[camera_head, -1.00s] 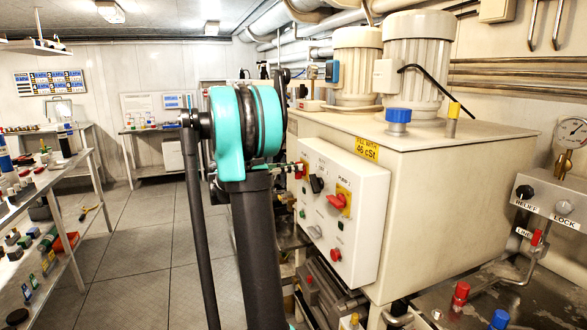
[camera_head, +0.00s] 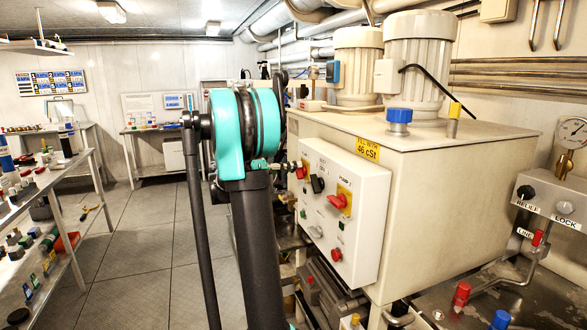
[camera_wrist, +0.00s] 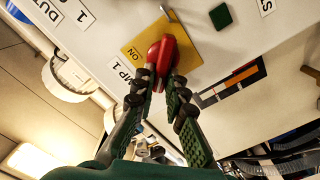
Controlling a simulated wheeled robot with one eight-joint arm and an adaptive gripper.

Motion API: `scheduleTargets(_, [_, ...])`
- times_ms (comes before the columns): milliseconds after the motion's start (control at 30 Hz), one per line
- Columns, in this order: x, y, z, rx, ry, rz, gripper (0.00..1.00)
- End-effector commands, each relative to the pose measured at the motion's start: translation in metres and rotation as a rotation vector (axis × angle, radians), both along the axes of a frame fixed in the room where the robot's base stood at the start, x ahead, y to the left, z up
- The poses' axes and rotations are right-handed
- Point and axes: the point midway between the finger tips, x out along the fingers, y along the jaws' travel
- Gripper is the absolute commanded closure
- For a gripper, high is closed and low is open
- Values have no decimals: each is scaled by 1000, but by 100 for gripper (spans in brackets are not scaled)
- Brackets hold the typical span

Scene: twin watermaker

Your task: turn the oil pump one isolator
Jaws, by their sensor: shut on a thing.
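The pump one isolator is a red handle (camera_wrist: 163,54) on a yellow plate (camera_wrist: 137,49), above a "PUMP 1" label in the wrist view. My gripper (camera_wrist: 162,83) has both fingers closed in on the near part of the handle. In the wrist view the handle sits at a slant to the plate's edges. In the head view, my gripper (camera_head: 291,165) reaches the left isolator (camera_head: 302,170) on the white control box (camera_head: 352,236). My arm partly hides that spot.
A second red isolator (camera_head: 338,201) on a yellow plate sits just right on the same box. A black knob (camera_head: 317,185) lies between them. The tank (camera_head: 435,190) stands behind the box. Open floor (camera_head: 140,260) lies to the left.

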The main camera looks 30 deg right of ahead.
Motion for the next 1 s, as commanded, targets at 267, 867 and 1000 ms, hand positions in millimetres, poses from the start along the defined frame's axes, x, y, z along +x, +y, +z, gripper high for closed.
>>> scheduleTargets(267, [4,-1,-4,61,255,1,100])
scheduleTargets(867, [6,-1,-12,173,720,1,100])
scheduleTargets(1000, [6,-1,-13,187,778,1,100])
